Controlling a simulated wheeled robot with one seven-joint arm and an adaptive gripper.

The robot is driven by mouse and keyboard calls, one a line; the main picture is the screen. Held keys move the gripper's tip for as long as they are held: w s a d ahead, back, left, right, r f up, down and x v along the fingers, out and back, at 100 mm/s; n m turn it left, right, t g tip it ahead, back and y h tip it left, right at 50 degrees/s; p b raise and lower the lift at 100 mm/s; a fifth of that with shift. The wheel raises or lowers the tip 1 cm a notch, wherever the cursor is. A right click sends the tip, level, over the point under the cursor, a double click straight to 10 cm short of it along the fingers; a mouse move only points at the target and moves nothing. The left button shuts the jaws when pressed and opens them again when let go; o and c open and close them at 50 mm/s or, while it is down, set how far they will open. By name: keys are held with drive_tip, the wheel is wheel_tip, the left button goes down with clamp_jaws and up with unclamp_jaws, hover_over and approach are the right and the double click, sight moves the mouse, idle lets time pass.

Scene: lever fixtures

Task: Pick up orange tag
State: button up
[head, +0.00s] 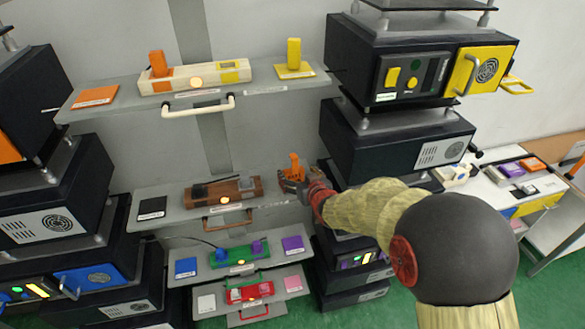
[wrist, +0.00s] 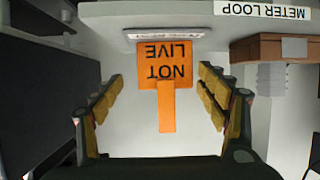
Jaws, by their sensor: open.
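An orange tag (head: 294,163) stands at the right end of the middle shelf (head: 150,192). In the wrist view the orange tag (wrist: 165,70) reads "NOT LIVE" upside down, with a narrow orange upright part pointing toward me. My gripper (head: 293,185) is at the tag in the head view. In the wrist view my gripper (wrist: 162,92) is open, with one finger on each side of the tag and visible gaps between. Whether a finger touches the tag's lower part in the head view is hidden.
A brown lever fixture (head: 222,190) sits left of the tag on the same shelf; its edge (wrist: 270,48) shows at the right in the wrist view. The upper shelf holds another orange upright piece (head: 158,63) and a yellow one (head: 294,54). Dark stacked units (head: 395,135) stand close to the right.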

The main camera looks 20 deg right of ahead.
drive_tip(key=shift+a+p+x, duration=0.15)
drive_tip(key=shift+p+x, duration=0.35)
drive_tip(key=shift+x, duration=1.25)
drive_tip(key=shift+a+p+x, duration=0.15)
drive_tip(key=shift+p+x, duration=0.3)
drive_tip(key=shift+x, duration=1.3)
drive_tip(key=c, duration=0.3)
drive_tip(key=c, duration=1.1)
drive_tip(key=shift+c, duration=0.4)
